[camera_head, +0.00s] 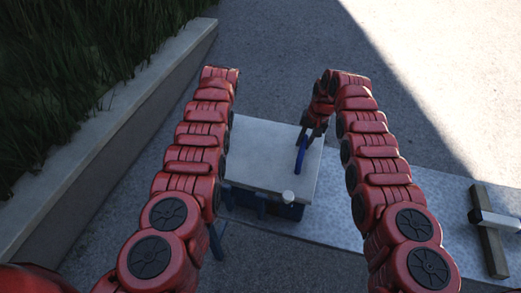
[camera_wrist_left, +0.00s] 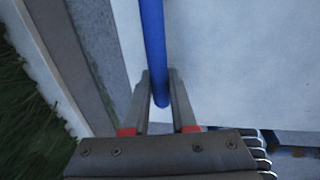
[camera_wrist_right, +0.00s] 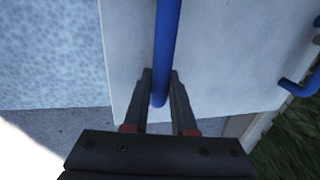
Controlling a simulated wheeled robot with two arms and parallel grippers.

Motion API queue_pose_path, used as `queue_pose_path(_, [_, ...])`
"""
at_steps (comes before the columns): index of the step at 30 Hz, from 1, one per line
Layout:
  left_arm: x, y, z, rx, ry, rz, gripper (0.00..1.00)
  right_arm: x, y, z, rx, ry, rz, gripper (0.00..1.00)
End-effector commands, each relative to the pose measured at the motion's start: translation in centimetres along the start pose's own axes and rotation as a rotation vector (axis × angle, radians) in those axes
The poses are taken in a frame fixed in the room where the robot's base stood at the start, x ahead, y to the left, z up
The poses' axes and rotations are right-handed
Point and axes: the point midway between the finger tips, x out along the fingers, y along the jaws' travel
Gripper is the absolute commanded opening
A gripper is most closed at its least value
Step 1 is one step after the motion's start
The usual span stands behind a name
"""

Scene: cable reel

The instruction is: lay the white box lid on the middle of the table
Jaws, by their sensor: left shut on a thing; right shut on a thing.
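The white box lid (camera_head: 265,150) is a flat pale panel with blue bar handles, in the middle of the head view. My right gripper (camera_head: 306,137) is shut on its right blue handle (camera_head: 301,155). The right wrist view shows this handle (camera_wrist_right: 166,45) between the fingers (camera_wrist_right: 160,95). My left gripper (camera_wrist_left: 160,95) is shut on another blue handle (camera_wrist_left: 152,45) at the lid's left side. My left arm hides that grip in the head view. The lid is above a dark blue box-like thing (camera_head: 290,210); I cannot tell whether they touch. The pale speckled table (camera_head: 345,205) extends right.
A brown beam (camera_head: 490,235) with a white bar (camera_head: 497,220) lies at the table's right. The table between lid and beam is bare. A low wall (camera_head: 130,110) with grass runs along the left.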

Motion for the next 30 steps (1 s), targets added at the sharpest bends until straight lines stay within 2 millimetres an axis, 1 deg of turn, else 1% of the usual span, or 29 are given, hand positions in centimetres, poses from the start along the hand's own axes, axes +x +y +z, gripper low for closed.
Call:
queue_pose_path(17, [-0.3,0.1,0.0,0.000,-0.001,0.001,0.00,-0.2,0.0,0.0,0.000,0.001,0.000,0.00])
queue_pose_path(23, [-1.6,0.3,0.1,0.000,-0.002,0.001,0.00,-1.6,-0.3,-0.1,0.000,0.002,0.000,0.00])
queue_pose_path(30, [-4.1,0.8,0.1,0.000,-0.002,0.001,0.00,-4.1,-0.8,-0.1,0.000,0.002,-0.001,0.00])
